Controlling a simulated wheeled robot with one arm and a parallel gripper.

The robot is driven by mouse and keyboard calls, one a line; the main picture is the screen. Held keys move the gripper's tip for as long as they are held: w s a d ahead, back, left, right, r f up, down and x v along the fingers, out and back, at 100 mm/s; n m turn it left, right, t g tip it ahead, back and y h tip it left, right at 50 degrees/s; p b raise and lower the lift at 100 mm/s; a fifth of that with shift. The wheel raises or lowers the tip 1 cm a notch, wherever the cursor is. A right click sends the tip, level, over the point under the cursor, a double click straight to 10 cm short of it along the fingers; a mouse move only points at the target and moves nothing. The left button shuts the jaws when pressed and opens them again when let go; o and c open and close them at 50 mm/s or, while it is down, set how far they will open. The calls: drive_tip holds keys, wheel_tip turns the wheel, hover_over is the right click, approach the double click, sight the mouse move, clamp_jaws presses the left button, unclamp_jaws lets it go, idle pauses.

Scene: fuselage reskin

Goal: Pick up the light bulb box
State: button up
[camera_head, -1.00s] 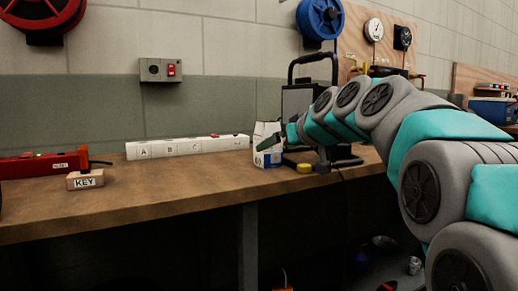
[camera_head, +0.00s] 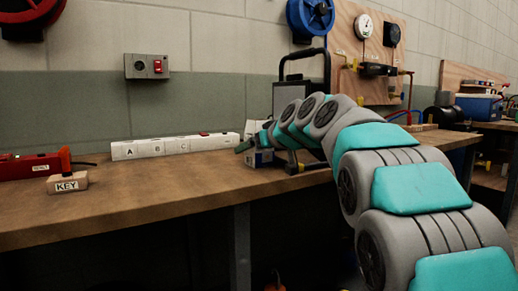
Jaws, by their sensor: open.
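A small white and blue box (camera_head: 262,157), which looks like the light bulb box, stands on the wooden workbench (camera_head: 150,192) near its back, just right of the white power strip. My arm reaches in from the right, and its end covers much of the box. My gripper (camera_head: 242,147) is a small dark shape at the box's left front side. Its jaws are open, though the fingers are too small to make out. I cannot tell whether it touches the box.
The white strip (camera_head: 175,147) marked A, B, C lies left of the box. A black-framed work lamp (camera_head: 302,95) stands close behind my arm. A KEY block (camera_head: 67,184) and a red device (camera_head: 25,168) sit at the left. The front middle of the bench is clear.

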drive_tip(key=shift+w+a+f, duration=0.15)
drive_tip(key=shift+w+a, duration=0.1)
drive_tip(key=shift+w, duration=0.1)
drive_tip(key=shift+c, duration=0.2)
drive_tip(key=c, duration=1.2)
